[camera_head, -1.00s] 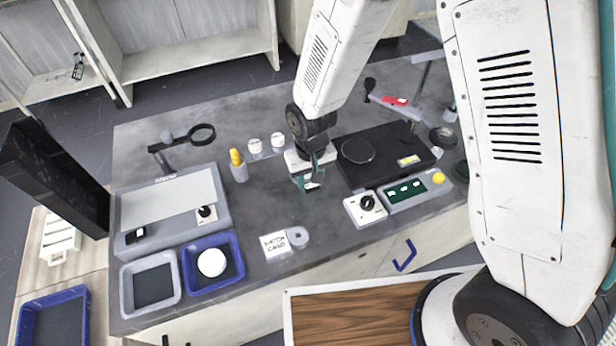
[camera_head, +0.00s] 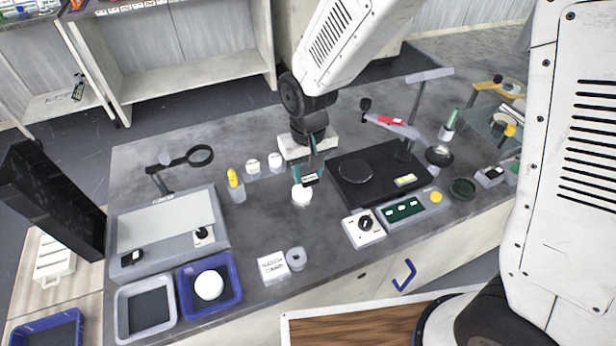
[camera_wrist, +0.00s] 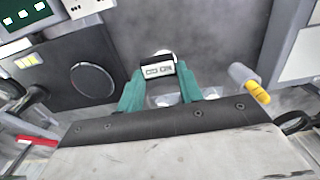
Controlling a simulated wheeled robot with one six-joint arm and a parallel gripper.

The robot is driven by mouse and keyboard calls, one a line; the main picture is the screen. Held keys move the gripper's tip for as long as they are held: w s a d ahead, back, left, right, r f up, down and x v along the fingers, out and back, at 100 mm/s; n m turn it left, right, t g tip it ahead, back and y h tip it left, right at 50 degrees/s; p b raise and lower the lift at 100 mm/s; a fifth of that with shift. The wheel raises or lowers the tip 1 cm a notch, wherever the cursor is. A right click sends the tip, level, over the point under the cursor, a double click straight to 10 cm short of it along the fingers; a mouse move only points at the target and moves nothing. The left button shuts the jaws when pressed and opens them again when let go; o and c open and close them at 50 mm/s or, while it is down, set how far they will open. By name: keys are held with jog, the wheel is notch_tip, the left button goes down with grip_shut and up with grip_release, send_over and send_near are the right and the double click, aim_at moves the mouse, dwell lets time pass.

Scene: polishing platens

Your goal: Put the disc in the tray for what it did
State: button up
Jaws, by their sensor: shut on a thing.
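My gripper (camera_head: 309,178) is shut on a small dark block (camera_wrist: 158,71) with a pale marked face, above the middle of the bench. I cannot tell whether the two are joined, or whether the white piece touches the bench. A grey tray (camera_head: 121,309) with a dark lining, seemingly empty, stands at the bench's front left. Beside it a blue tray (camera_head: 236,295) holds a white round object (camera_head: 209,285).
A black machine with a round platen (camera_head: 355,168) stands right of my gripper, with a knob box (camera_head: 353,236) in front. A card (camera_head: 271,268), a yellow-topped holder (camera_head: 236,188) and a magnifier (camera_head: 200,156) stand leftward. Bench between gripper and card is clear.

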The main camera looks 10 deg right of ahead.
aim_at(308, 175)
jog(key=shift+r, duration=2.15)
